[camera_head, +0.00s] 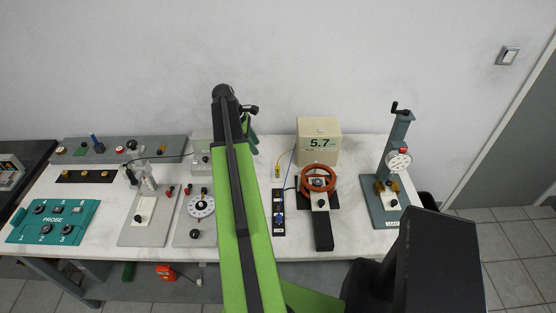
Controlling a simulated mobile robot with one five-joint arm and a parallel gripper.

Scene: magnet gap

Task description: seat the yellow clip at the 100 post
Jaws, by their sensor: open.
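The small yellow clip (277,171) is on the white bench, left of the beige meter box, with a thin lead running toward the box. It lies above the dark strip in the picture and apart from it. The dark upright strip (278,230) bears small posts and a blue piece near its middle. Its labels are too small to read, so I cannot tell which post is the 100 post. My green and black arm reaches up the picture left of the strip. My gripper is hidden behind the arm.
The beige meter box (318,128) reads 5.7. In front stands a red-brown coil (318,178) on a black base, close right of the strip. A gauge stand (390,180) is farther right. A dial panel (201,207) and teal probe box (53,221) are left.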

